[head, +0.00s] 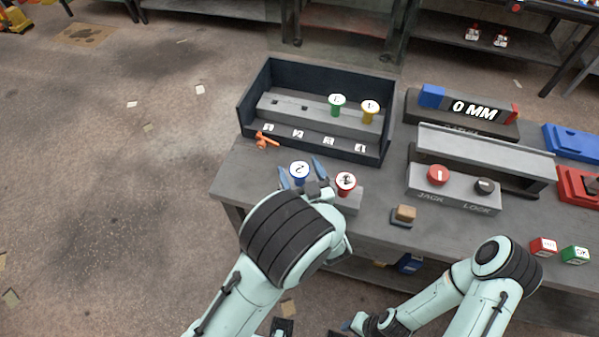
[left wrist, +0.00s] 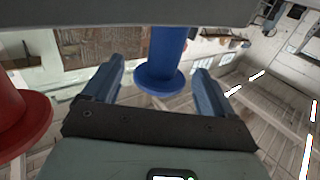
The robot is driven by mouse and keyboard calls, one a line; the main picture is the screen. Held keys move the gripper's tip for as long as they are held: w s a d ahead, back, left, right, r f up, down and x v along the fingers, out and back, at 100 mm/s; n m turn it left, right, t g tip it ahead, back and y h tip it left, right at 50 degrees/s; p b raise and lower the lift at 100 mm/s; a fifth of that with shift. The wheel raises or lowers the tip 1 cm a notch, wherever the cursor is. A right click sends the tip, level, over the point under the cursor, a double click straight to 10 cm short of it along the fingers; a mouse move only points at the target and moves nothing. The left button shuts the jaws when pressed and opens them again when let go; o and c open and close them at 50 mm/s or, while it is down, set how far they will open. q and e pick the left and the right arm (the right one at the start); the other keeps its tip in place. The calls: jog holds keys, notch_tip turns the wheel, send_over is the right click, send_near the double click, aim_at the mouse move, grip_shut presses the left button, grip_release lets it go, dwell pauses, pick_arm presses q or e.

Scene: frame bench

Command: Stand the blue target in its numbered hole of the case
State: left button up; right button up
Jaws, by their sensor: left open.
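The blue target (head: 299,170) has a white top marked 2 and stands on the bench in front of the case (head: 248,100). My left gripper (head: 301,177) is open, with one finger on either side of it. In the left wrist view the blue target (left wrist: 160,72) stands between the spread fingers, with gaps at both sides. The dark case has a grey block inside with two empty holes at its left. A green target (head: 337,104) and a yellow target (head: 370,110) stand in the block's right holes. My right gripper (head: 362,325) is low at the bottom edge, its jaws unclear.
A red target (head: 345,183) stands close right of my left gripper, on a grey block (head: 350,200). An orange object (head: 265,141) lies by the case's front left corner. A jack and lock panel (head: 455,190) and a 0 MM display (head: 473,110) are at the right.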

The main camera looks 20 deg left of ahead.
pick_arm(q)
jog(key=x, duration=0.2)
jog(key=shift+w+a, duration=0.15)
jog(key=shift+w, duration=0.15)
jog(key=shift+s, duration=0.1)
jog(key=c, duration=1.2)
jog(key=shift+o, duration=0.2)
jog(key=shift+r, duration=0.1)
